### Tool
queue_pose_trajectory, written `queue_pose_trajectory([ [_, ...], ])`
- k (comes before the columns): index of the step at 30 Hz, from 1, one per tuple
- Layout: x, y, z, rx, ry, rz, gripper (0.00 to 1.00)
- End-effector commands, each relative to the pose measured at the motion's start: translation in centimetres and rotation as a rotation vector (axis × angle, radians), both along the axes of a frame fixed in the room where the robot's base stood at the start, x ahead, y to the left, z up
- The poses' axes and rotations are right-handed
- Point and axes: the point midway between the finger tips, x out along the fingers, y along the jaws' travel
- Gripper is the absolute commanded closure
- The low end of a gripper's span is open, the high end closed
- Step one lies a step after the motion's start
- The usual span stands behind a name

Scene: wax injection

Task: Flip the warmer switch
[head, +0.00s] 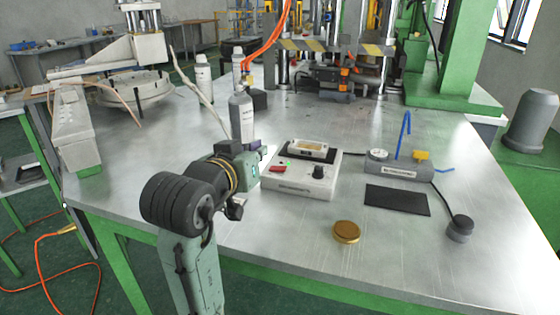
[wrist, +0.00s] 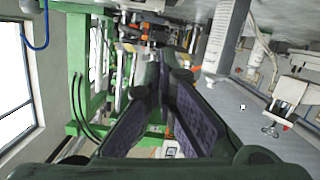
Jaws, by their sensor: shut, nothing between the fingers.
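The warmer (head: 298,188) is a white box on the metal table in the head view. Its top face carries a red switch (head: 278,169), a small green light (head: 287,162) and a black knob (head: 318,172). A metal-framed block with a tan centre (head: 310,150) sits in a dark recess at its back. My gripper (head: 264,152) is beside the warmer's left back side, partly hidden by my own wrist. In the wrist view my gripper (wrist: 165,70) has its fingers converging, shut and empty. I cannot make out the switch in the wrist view.
A grey bottle (head: 241,122) stands close behind my gripper. Right of the warmer are a grey holder (head: 398,168), a black mat (head: 397,200) and a round black-topped piece (head: 460,228). A brass disc (head: 346,232) lies in front.

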Motion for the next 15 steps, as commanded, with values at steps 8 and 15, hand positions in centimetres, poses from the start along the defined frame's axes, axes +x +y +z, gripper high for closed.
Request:
queue_pose_trajectory([
  [8,2.6,-1.5,-1.2,0.007,0.027,-0.016,1.0],
  [15,7.4,-3.2,-2.4,0.007,0.026,-0.015,1.0],
])
